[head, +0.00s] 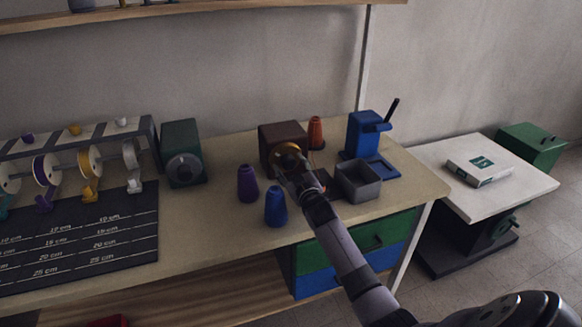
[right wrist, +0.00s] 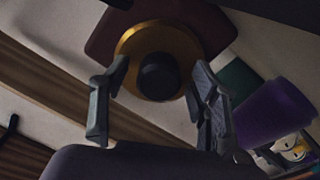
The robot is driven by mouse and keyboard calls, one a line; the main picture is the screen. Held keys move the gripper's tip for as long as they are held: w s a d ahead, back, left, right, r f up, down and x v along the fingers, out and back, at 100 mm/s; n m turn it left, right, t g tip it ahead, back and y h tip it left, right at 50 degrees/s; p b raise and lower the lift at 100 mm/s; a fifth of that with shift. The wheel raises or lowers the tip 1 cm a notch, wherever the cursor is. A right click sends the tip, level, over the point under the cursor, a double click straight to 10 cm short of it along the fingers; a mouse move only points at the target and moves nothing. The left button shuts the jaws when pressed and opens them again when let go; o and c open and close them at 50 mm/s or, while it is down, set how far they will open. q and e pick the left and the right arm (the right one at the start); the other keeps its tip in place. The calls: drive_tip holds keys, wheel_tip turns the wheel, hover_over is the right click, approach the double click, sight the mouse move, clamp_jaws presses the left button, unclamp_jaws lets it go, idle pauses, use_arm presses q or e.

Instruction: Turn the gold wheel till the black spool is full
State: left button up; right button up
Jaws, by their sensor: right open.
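The gold wheel (head: 287,148) sits on the front of a dark red-brown box (head: 274,134) on the workbench. In the right wrist view the gold wheel (right wrist: 150,37) fills the upper middle, with a round black piece (right wrist: 159,76) at its centre. I cannot tell whether this black piece is the spool or a hub, and no thread shows on it. My right gripper (right wrist: 158,80) is open, with one finger on each side of the black piece; contact cannot be told. In the head view my right gripper (head: 290,165) partly covers the wheel. My left gripper is not in view.
Purple (head: 248,184), blue (head: 276,206) and orange (head: 315,132) cones stand close by. A blue cranked device (head: 363,136) and grey open box (head: 358,184) are right. A green box with a dial (head: 181,147), a spool rack and a black measuring mat (head: 90,238) lie left.

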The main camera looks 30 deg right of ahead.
drive_tip(key=v, duration=1.2)
drive_tip(key=shift+f, duration=0.1)
idle(0.4)
